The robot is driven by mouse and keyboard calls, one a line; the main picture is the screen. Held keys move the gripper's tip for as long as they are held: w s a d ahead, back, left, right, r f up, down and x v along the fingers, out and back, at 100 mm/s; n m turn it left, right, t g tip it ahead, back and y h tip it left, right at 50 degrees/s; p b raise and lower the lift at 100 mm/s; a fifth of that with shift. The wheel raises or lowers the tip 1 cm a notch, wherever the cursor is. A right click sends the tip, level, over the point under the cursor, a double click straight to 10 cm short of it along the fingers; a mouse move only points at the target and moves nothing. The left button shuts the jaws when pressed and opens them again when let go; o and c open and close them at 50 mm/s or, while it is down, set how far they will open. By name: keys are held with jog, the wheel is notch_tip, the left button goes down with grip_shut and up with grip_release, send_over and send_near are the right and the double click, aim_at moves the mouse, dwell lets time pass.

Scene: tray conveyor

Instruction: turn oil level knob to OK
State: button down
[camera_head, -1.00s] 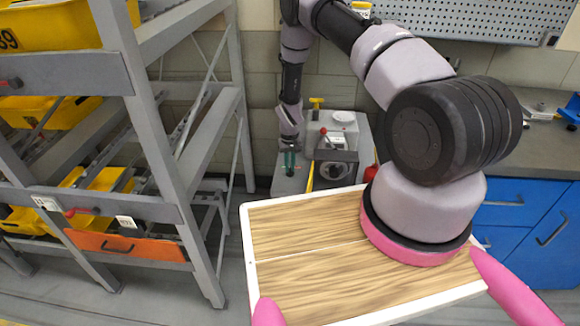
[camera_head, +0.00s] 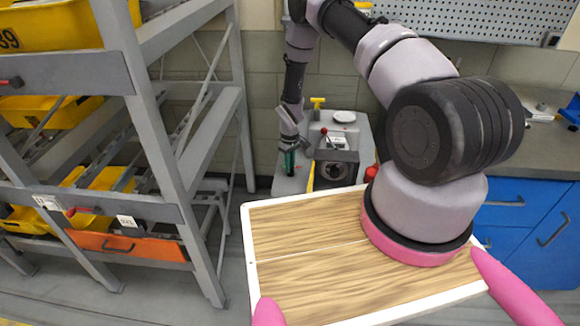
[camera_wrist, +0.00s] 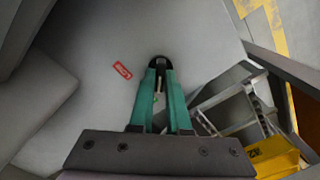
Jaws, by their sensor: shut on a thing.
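A small grey machine (camera_head: 352,128) stands against the wall in the head view. My gripper (camera_head: 290,163), with green fingers, points down at its left part. In the wrist view, my gripper (camera_wrist: 160,68) is shut on a dark round knob (camera_wrist: 160,60) on a light grey surface. The fingers hide most of the knob, and I cannot read its setting. A red label (camera_wrist: 122,70) with white marks lies left of the knob.
A red-ball lever (camera_head: 323,131), a yellow handle (camera_head: 317,102) and a white round dish (camera_head: 344,116) are close to my gripper on the machine. A grey rack (camera_head: 170,150) with yellow bins stands to the left. A wooden-topped board (camera_head: 310,290) is in front.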

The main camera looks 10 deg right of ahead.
jog(key=c, duration=0.9)
grip_release()
notch_tip(320, 180, up, 11)
jog(key=shift+f, duration=0.1)
